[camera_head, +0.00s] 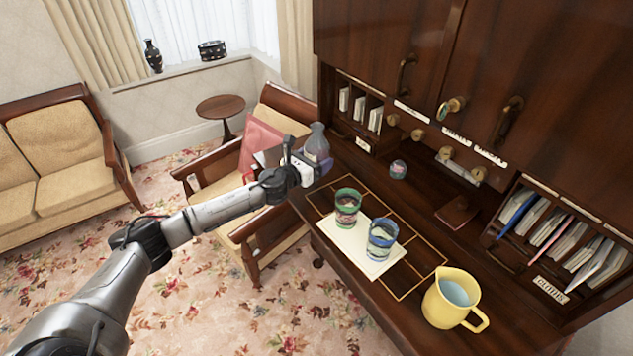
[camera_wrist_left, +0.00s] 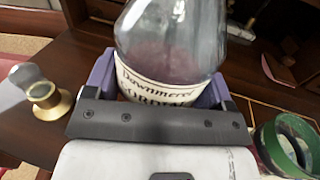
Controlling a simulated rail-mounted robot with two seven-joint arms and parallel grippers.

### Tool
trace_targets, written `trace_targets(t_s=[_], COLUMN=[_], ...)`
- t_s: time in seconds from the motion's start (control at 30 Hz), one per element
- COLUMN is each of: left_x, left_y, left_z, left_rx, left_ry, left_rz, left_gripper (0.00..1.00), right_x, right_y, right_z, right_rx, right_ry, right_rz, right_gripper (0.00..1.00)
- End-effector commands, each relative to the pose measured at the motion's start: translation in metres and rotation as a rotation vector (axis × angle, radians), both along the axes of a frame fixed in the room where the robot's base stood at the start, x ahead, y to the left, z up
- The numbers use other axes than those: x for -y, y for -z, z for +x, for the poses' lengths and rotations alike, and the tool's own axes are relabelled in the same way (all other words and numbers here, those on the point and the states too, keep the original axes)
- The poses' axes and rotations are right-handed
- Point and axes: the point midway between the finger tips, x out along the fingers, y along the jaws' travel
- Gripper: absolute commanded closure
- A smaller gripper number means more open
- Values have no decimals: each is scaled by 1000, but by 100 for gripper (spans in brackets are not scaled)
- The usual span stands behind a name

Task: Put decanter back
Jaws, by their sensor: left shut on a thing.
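The decanter (camera_head: 317,143) is a clear glass bottle at the far left end of the desk top (camera_head: 322,216). In the left wrist view the decanter (camera_wrist_left: 172,45) fills the middle, with dark purplish liquid and a cream label with dark lettering. My left gripper (camera_head: 316,166) is shut on its lower body, with a purple finger on each side. It looks about upright. I cannot tell whether its base touches the desk. A glass stopper with a brass base (camera_wrist_left: 45,98) shows at left in the wrist view. My right gripper is out of view.
A green-rimmed glass (camera_head: 347,207) and a blue-rimmed glass (camera_head: 381,240) stand on white paper (camera_head: 352,243). A yellow jug (camera_head: 450,300) is at front right. A small jar (camera_head: 398,170) stands near the cabinet. An armchair (camera_head: 270,215) is beside the desk.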

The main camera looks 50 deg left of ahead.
Motion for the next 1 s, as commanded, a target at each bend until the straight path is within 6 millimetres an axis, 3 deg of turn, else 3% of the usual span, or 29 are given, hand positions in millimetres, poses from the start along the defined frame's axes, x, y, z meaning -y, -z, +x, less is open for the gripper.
trace_targets(t_s=[0.1, 0.47, 0.7, 1.0], left_x=[0, 0, 0, 0], left_y=[17, 36, 64, 66], left_z=[0, 0, 0, 0], left_rx=[3, 4, 4, 5], left_ry=[-1, 1, 0, 2], left_rz=[-3, -1, -3, 1], left_gripper=[70, 70, 70, 70], right_x=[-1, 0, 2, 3], right_y=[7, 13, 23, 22], right_z=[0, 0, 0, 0], right_rx=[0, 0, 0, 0], right_ry=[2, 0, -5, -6], right_rz=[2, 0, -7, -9], right_gripper=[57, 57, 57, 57])
